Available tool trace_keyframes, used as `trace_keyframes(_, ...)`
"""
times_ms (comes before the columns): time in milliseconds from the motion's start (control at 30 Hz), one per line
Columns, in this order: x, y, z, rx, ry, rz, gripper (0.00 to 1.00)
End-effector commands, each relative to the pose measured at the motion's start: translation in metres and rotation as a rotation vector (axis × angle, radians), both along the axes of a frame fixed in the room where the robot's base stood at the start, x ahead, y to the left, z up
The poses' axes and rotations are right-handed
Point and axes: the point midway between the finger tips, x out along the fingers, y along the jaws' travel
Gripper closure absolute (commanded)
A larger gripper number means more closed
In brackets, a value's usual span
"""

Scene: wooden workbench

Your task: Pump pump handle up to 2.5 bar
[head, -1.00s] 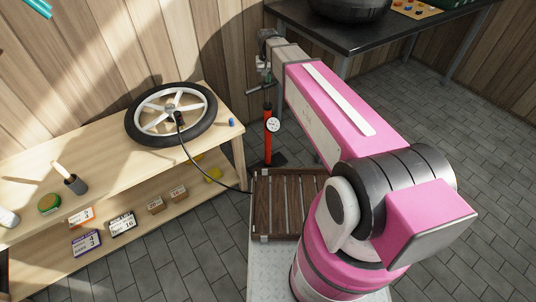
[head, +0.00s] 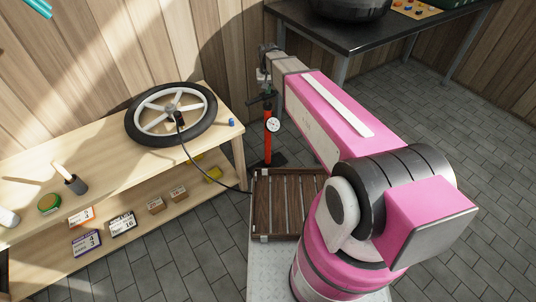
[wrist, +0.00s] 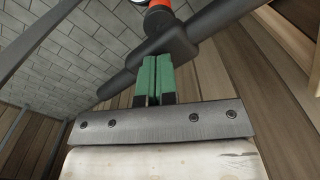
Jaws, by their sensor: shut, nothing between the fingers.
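The red floor pump (head: 268,146) stands upright on the floor between the bench and my arm. Its round white gauge (head: 273,125) is too small to read. The black pump handle (wrist: 122,83) runs as a slanting bar across the wrist view, with the red barrel (wrist: 157,4) beyond it. My gripper (wrist: 155,62) has green fingers, shut together with nothing between them. Their tips meet the middle of the bar in the picture and seem to press on it. In the head view my gripper (head: 267,92) is small, at the pump's top.
A spoked wheel (head: 207,125) lies on the wooden bench (head: 110,172), joined to the pump by a black hose (head: 196,163). A slatted wooden crate (head: 275,207) is in front of the pump. A dark table (head: 385,35) stands behind.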

Motion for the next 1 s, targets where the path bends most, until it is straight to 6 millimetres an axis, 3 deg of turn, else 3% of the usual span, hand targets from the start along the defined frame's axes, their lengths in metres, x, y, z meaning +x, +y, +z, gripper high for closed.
trace_keyframes(467,0.0,0.0,-0.026,0.0,0.001,0.0,1.0)
trace_keyframes(567,0.0,0.0,-0.021,0.0,0.0,0.0,1.0)
trace_keyframes(1000,0.0,0.0,0.035,0.0,-0.002,0.0,1.0)
